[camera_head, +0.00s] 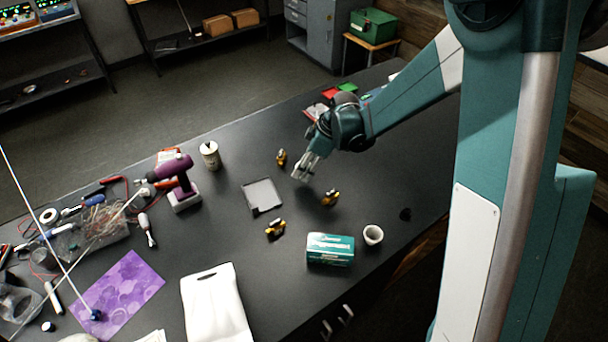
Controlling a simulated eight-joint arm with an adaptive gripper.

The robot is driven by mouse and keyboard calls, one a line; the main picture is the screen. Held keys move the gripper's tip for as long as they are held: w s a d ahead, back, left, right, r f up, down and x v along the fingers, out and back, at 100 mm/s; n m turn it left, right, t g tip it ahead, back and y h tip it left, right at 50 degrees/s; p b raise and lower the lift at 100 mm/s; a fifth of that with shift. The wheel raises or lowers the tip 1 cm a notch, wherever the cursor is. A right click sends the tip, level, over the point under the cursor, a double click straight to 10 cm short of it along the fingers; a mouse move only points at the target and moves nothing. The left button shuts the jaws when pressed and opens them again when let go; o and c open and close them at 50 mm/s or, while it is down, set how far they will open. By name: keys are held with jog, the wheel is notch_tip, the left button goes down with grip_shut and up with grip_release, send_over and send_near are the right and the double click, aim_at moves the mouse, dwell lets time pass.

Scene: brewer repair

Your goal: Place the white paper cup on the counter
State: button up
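A small white cup (373,235) stands upright on the dark counter (222,262), near its right front edge, just right of a teal and white box. Its open top faces up. My gripper (303,178) hangs over the middle of the counter, up and left of the cup and well apart from it. Its metal fingers point down, look a little apart, and hold nothing that I can see.
Several small yellow and black parts (330,197) lie below and around my gripper. A teal box (330,249), dark square tray (262,196), canister (210,155) and purple drill (175,175) stand nearby. Tools and wires clutter the left.

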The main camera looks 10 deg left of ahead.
jog(key=shift+f, duration=2.1)
jog(key=shift+f, duration=0.1)
jog(key=o, duration=0.6)
jog(key=shift+c, duration=0.2)
jog(key=shift+o, duration=0.3)
jog(key=v, duration=1.2)
jog(key=shift+d, duration=0.1)
